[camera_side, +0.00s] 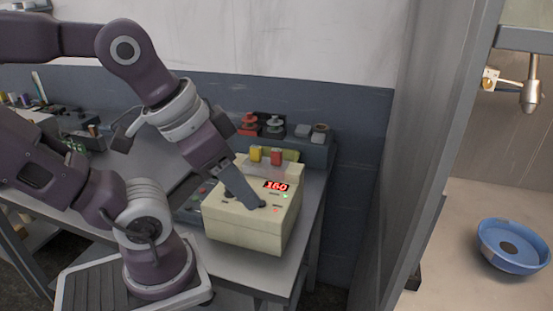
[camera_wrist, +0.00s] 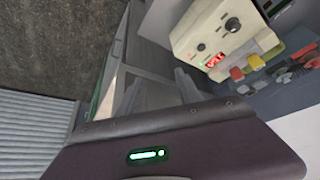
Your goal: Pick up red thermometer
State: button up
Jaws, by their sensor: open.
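A small upright red piece (camera_side: 277,156) stands beside a yellow one at the back of a cream box (camera_side: 248,238). I cannot tell for sure that it is the red thermometer. It also shows in the wrist view (camera_wrist: 255,62). My gripper (camera_side: 254,202) is in front of the box top in the side view, left of and lower than the red piece, and hides part of the box. In the wrist view my gripper (camera_wrist: 158,84) has its fingers apart with nothing between them; the box is to their upper right.
The box has a red lit display (camera_side: 276,186) and dark knobs. The yellow piece (camera_side: 256,153) is close to the red one. Red and grey connectors (camera_side: 275,126) line the bench back. A grey wall panel (camera_side: 420,140) bounds the right; a blue bowl (camera_side: 512,262) is beyond it.

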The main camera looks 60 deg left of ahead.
jog(key=w+a+r+n+g, duration=0.2)
jog(key=w+a+n, duration=0.2)
jog(key=w+n, duration=0.35)
jog(key=n+g, duration=0.4)
jog(key=n, duration=1.5)
send_over(276, 150)
jog(key=f, duration=0.4)
jog(key=shift+w+a+f, duration=0.1)
jog(key=shift+w+f, duration=0.15)
jog(key=shift+f, duration=0.15)
jog(key=shift+n, duration=0.25)
jog(key=f, duration=0.6)
jog(key=shift+s+f, duration=0.2)
jog(key=shift+f, duration=0.35)
grip_shut()
